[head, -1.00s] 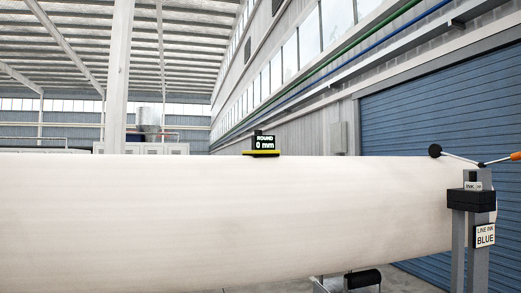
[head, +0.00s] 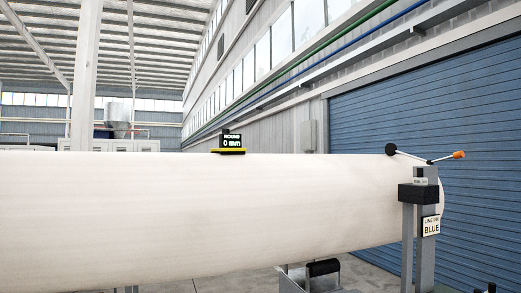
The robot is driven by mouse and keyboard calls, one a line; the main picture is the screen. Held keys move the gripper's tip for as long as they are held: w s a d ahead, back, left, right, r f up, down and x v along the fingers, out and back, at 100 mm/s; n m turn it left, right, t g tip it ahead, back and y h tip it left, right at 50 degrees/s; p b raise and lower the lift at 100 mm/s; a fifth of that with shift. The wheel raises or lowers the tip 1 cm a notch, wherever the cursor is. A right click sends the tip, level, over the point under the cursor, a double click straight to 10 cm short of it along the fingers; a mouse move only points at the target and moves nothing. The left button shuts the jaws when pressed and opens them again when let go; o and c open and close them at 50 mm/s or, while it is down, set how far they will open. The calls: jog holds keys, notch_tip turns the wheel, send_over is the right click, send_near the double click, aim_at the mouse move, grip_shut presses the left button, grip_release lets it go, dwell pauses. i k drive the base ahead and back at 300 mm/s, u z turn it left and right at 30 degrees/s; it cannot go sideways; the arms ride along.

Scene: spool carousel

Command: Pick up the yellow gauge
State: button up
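The yellow gauge (head: 229,151) sits on top of the large white roll, near the middle of the head view. It has a flat yellow base and a black display block that reads "ROUND 0 mm". The large white roll (head: 180,215) lies level across the view and fills its lower left. My gripper does not show in this view.
A grey post (head: 425,255) with a "LINE INK BLUE" label stands at the roll's right end. A rod with a black ball and an orange tip (head: 458,155) rests above it. A blue shutter (head: 470,120) is behind at right. Grey floor shows at lower right.

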aim_at(229, 143)
jog(key=z, duration=0.85)
jog(key=k, duration=1.1)
jog(key=z, duration=1)
jog(key=i, duration=0.9)
jog(key=u, duration=0.4)
jog(key=i, duration=0.95)
jog(key=u, duration=1.5)
jog(key=i, duration=0.55)
jog(key=u, duration=0.5)
